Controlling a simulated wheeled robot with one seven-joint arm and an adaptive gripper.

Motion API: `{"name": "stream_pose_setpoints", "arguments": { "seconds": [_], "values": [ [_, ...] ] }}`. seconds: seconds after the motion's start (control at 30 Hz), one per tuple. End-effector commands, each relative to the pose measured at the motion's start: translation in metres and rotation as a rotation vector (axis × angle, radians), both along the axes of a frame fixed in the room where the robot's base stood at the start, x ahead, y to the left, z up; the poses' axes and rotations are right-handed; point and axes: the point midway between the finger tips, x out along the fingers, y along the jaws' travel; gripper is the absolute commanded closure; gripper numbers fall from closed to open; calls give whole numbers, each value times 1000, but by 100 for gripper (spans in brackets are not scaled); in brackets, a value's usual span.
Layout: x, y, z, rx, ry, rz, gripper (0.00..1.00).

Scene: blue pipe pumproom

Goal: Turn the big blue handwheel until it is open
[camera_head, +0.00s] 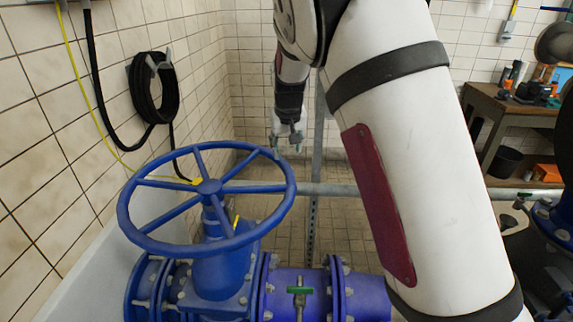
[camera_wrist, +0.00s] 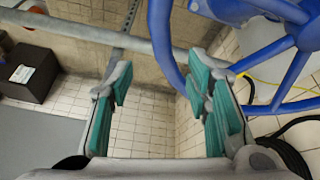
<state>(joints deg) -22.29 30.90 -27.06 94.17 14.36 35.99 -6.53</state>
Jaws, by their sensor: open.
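The big blue handwheel (camera_head: 208,187) lies nearly flat on top of a blue valve body (camera_head: 222,270) in the head view. My gripper (camera_head: 288,143) hangs just beyond the wheel's far right rim. In the wrist view my gripper (camera_wrist: 160,85) has its two teal-padded fingers spread with nothing held between them. The blue handwheel (camera_wrist: 167,50) fills the right side there. Its rim curves down towards the right finger and is partly hidden behind it. I cannot tell whether finger and rim touch.
A grey horizontal pipe (camera_head: 335,189) runs behind the wheel. A black hose coil (camera_head: 153,88) hangs on the tiled wall at left. A wooden workbench (camera_head: 497,118) with tools stands at far right. Tiled floor lies open beyond the pipe.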

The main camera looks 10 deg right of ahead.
Motion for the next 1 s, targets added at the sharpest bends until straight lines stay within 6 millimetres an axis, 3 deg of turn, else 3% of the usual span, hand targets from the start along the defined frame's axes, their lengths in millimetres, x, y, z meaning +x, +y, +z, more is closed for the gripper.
{"name": "stream_pose_setpoints", "arguments": {
  "seconds": [0.2,0.5,0.9,0.93,1.0],
  "values": [
    [15,-5,-42,-1,4,-2,55],
    [32,-7,-78,-1,1,0,55],
    [35,-8,-85,0,0,-1,55],
    [35,-8,-85,0,0,-1,58],
    [35,-8,-85,0,0,-1,74]
  ]
}}
